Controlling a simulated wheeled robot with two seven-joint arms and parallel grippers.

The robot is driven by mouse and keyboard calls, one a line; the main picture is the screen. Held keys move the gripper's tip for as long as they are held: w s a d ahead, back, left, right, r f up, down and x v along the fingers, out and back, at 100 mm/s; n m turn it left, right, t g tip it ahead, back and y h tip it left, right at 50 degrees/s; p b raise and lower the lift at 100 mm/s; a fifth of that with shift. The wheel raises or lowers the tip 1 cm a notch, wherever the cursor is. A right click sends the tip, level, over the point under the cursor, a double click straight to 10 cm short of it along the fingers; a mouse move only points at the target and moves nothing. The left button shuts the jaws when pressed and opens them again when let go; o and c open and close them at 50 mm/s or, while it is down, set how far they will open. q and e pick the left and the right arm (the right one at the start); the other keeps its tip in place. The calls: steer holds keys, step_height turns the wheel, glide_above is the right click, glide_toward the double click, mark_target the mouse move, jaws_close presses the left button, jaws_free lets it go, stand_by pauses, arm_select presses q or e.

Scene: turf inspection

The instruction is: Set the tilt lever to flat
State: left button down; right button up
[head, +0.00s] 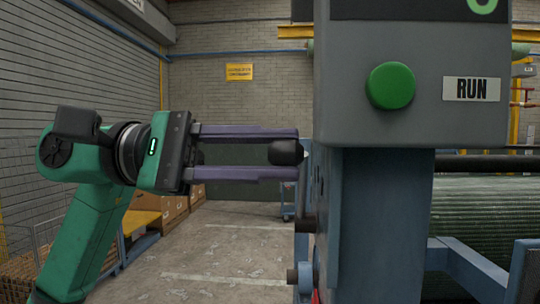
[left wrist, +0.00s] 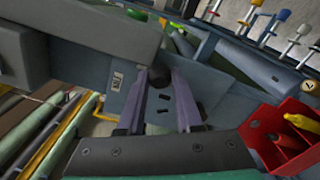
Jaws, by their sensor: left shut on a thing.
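A round black knob (head: 286,152), which looks like the end of the tilt lever, sits between the purple fingertips of my left gripper (head: 296,152) in the head view. The gripper lies level, pointing right, just left of the blue-grey machine post, and is shut on the knob. In the left wrist view the dark knob (left wrist: 159,75) shows between the tips of the two fingers (left wrist: 160,88). The lever's shaft and any position markings cannot be made out. My right gripper is in neither view.
A grey control box (head: 338,100) with a green button (head: 390,86) and a RUN label (head: 471,89) overhangs the post (head: 385,230). A green turf roll (head: 490,220) lies behind it. A red bin (left wrist: 262,120) shows in the left wrist view. Open floor (head: 225,250) lies left of the post.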

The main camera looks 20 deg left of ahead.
arm_select(q)
steer(key=shift+f, duration=0.1)
steer(key=c, duration=0.6)
jaws_free()
steer(key=shift+s, duration=0.1)
steer(key=b+v, duration=0.2)
steer(key=v, duration=1.2)
steer(key=shift+a, duration=0.35)
